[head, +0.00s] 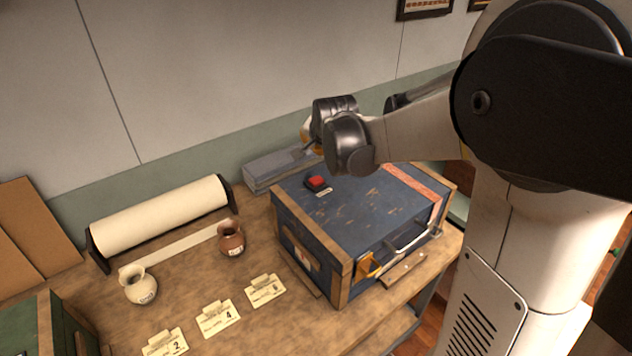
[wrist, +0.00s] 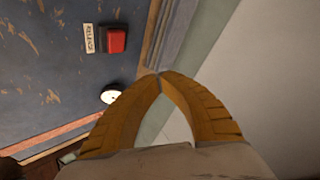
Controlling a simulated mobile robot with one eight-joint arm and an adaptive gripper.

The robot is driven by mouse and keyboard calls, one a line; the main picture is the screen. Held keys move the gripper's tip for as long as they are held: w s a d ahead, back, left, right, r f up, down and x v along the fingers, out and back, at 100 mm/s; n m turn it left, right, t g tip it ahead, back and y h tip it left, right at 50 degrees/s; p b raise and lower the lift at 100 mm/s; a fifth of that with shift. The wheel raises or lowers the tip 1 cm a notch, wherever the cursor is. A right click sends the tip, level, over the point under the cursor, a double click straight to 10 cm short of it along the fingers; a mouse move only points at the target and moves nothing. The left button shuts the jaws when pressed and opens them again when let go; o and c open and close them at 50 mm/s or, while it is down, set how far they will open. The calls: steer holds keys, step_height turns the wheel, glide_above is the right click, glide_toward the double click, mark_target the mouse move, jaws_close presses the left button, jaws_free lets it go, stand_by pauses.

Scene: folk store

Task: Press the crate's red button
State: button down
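The crate (head: 365,222) is a worn blue box with wooden edges, standing on the wooden table. Its red button (head: 317,182) sits on the lid near the back left corner. In the wrist view the red button (wrist: 116,40) lies beside a small label reading "RELEASE" (wrist: 90,38). My gripper (wrist: 159,75) shows orange fingers with their tips together and nothing between them. The tips are below and to the right of the button in the wrist view, apart from it. In the head view my wrist hides most of the gripper, above the back of the crate.
A grey box (head: 268,172) lies behind the crate against the wall. A paper roll (head: 160,215), a brown jug (head: 231,240), a white jug (head: 138,287) and several numbered cards (head: 218,318) are left of it. A metal handle (head: 412,238) stands at the crate's front.

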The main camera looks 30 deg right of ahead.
mark_target(315, 178)
step_height(315, 178, down, 8)
steer(key=b, duration=0.5)
steer(key=shift+r, duration=0.25)
steer(key=shift+f, duration=0.1)
stand_by(0.9)
steer(key=shift+f+b, duration=0.35)
steer(key=shift+b, duration=0.1)
steer(key=shift+f+b, duration=0.35)
steer(key=shift+f, duration=0.15)
stand_by(0.4)
stand_by(0.4)
steer(key=shift+r+p, duration=0.75)
steer(key=shift+r, duration=0.25)
steer(key=shift+r+p, duration=1.95)
steer(key=shift+r, duration=0.5)
